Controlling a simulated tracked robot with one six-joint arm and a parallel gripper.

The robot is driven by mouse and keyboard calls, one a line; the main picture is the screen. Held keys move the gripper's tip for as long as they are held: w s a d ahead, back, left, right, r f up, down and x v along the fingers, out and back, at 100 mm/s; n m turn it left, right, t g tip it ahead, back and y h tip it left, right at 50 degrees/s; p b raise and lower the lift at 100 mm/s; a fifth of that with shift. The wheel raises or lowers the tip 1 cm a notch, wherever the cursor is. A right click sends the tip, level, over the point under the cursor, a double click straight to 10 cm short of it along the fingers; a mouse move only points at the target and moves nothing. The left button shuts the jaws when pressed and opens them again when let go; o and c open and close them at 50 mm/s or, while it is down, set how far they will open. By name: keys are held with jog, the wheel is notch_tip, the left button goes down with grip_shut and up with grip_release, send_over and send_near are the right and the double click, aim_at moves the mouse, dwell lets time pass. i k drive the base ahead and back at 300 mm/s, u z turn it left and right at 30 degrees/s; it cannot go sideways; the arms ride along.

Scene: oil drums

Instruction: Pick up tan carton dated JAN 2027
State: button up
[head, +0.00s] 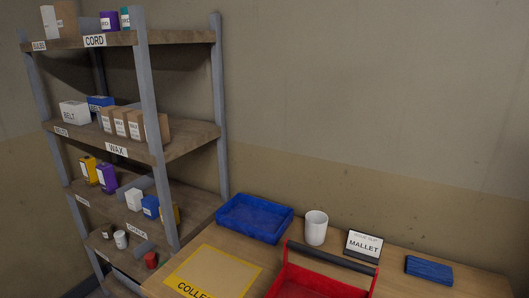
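Several tan cartons (120,116) stand side by side on the shelf board with the WAX label (117,150). They have small white labels on their fronts, too small to read, so I cannot tell which one is dated JAN 2027. A grey shelf post partly covers the rightmost tan carton (163,127). Another tan box (67,18) stands on the top board, beside a white box. My gripper is not in view.
White and blue BELT boxes (75,113) stand left of the cartons. Lower boards hold coloured boxes and cans. The table (405,290) at the right holds a blue tray (254,219), white cup (316,228), red toolbox (310,285), yellow-bordered COLLECT mat (213,272), MALLET sign (362,246) and blue block (428,270).

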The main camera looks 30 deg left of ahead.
aim_at(121, 120)
jog(key=u, duration=0.55)
jog(key=k, duration=1.3)
jog(key=u, duration=0.9)
jog(key=i, duration=0.45)
jog(key=u, duration=0.65)
jog(key=i, duration=1.85)
jog(key=z, duration=0.6)
